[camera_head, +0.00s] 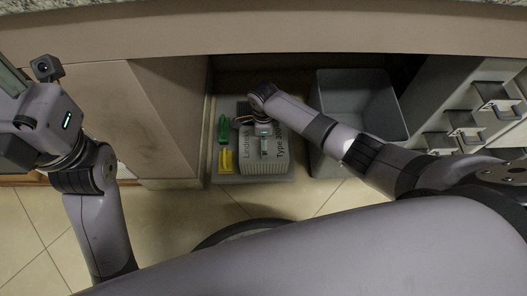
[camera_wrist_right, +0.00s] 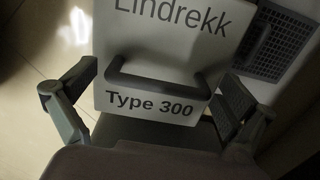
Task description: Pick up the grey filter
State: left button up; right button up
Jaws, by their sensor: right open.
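The grey filter (camera_head: 255,165) is a light grey box marked "Lindrekk Type 300", low in the open space under the counter. In the right wrist view its printed face (camera_wrist_right: 165,50) carries a dark bar handle (camera_wrist_right: 160,88). My right gripper (camera_wrist_right: 158,95) is open and empty, with one finger on each side of the handle. I cannot tell whether they touch the box. In the head view my right wrist covers part of the filter and hides the fingers. My left arm (camera_head: 75,125) is at the far left; its gripper end is cut off by the picture edge.
A green piece (camera_head: 223,130) and a yellow piece (camera_head: 226,160) sit just left of the filter. A grey open bin (camera_head: 355,75) stands to its right. Drawers with handles (camera_head: 490,95) are farther right. A dark grille (camera_wrist_right: 275,45) lies beside the filter. The counter edge (camera_head: 260,35) overhangs the space.

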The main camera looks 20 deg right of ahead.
jog(key=shift+c, duration=0.5)
jog(key=shift+r, duration=0.1)
jog(key=c, duration=1.8)
